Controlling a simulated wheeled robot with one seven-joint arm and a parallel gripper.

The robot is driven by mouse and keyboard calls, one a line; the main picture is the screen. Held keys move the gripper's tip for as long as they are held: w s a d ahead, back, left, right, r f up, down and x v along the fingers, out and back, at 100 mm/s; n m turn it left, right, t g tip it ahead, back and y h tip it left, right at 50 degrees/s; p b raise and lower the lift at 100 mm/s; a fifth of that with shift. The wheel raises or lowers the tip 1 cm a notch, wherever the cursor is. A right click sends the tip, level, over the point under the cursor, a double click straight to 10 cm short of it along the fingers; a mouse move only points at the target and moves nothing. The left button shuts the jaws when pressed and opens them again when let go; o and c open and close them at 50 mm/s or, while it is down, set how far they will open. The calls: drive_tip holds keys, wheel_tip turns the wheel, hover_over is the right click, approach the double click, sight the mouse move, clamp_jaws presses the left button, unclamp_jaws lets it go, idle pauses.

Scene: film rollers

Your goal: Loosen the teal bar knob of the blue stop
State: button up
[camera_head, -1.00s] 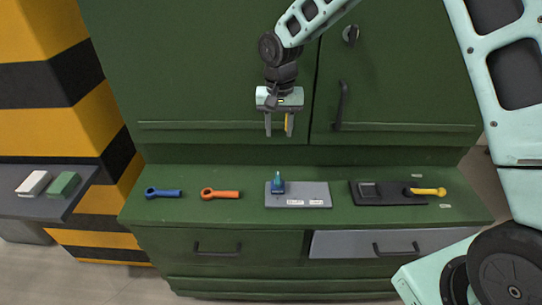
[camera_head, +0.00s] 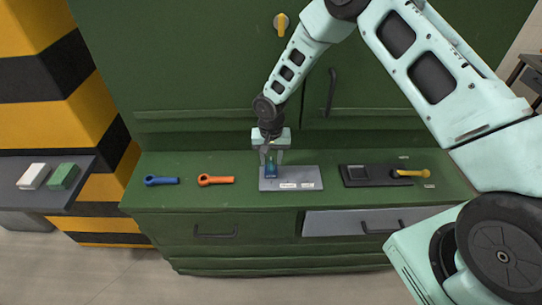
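The blue stop (camera_head: 270,171) stands on the left end of a grey plate (camera_head: 305,173) on the green cabinet's ledge. Its teal bar knob is on top and is mostly hidden by my gripper now. My gripper (camera_head: 270,161) points down right over the stop, with one finger on each side of the knob. The fingers look spread, but at this size I cannot tell whether they touch the knob.
A black plate (camera_head: 375,182) with a yellow handle (camera_head: 411,173) lies to the right. A side shelf (camera_head: 62,204) holds a white block (camera_head: 34,176) and a green block (camera_head: 64,177).

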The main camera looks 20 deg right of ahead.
drive_tip(key=shift+f, duration=0.5)
clamp_jaws()
